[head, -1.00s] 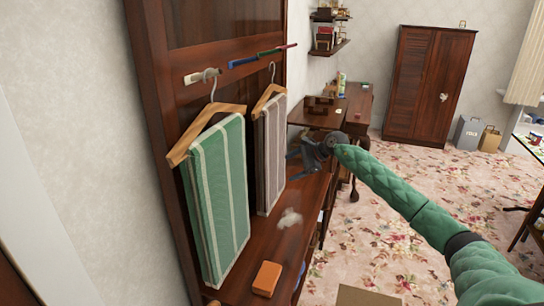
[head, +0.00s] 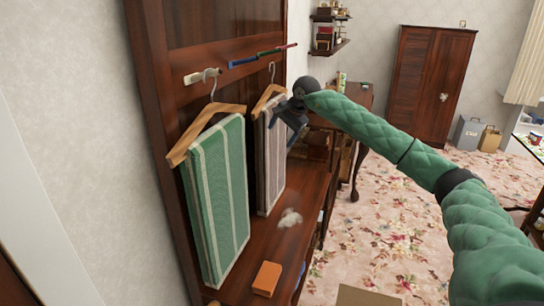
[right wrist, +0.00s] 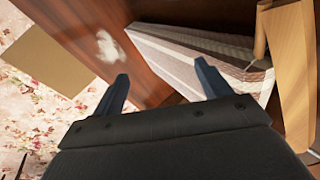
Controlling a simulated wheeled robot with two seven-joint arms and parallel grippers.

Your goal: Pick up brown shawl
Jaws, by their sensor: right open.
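The brown shawl (head: 272,158), brownish-grey with pale stripes, hangs folded over a wooden hanger (head: 268,98) on the dark wood panel. My right gripper (head: 284,122) is at the shawl's upper right edge in the head view and hides part of it. In the right wrist view the shawl (right wrist: 190,55) lies beyond the open fingers (right wrist: 160,85), nearer the right finger, with the hanger (right wrist: 297,70) at right. Nothing is between the fingers. I cannot tell whether a finger touches the cloth. My left gripper is not in view.
A green striped cloth (head: 220,200) hangs on another hanger left of the shawl. An orange block (head: 267,278) and a whitish clump (head: 290,217) lie on the wooden bench (head: 265,245) below. A desk (head: 355,110) stands behind my right arm.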

